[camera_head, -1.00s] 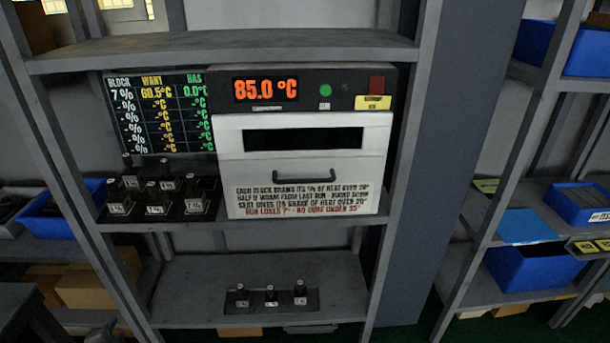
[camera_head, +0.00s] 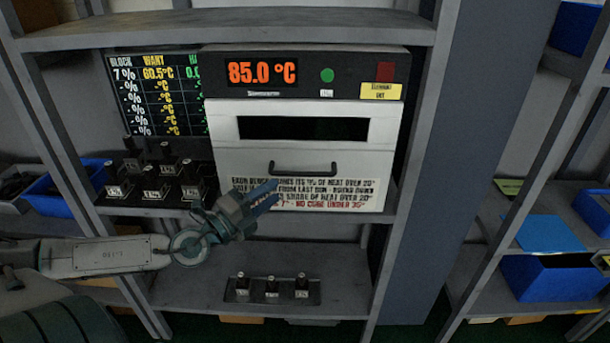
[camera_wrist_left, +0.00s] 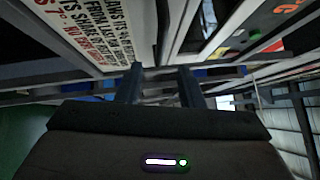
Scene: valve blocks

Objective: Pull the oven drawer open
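The oven (camera_head: 310,72) stands on a shelf, with 85.0 °C lit on its dark top panel. Its white drawer front (camera_head: 225,150) is shut, with a dark window slot and a dark bar handle (camera_head: 305,164). My left gripper (camera_head: 268,194) is open and empty, below and left of the handle, in front of the printed label. It does not touch the handle. In the left wrist view its two fingers (camera_wrist_left: 160,85) stand apart, with the label (camera_wrist_left: 90,30) at the upper left. My right gripper is not in view.
Several black valve blocks (camera_head: 152,182) stand left of the oven, below a readout board (camera_head: 158,95). A rack of 3 blocks (camera_head: 271,288) sits on the shelf below. Grey shelf posts (camera_head: 405,190) flank the oven. Blue bins (camera_head: 545,283) stand at the right.

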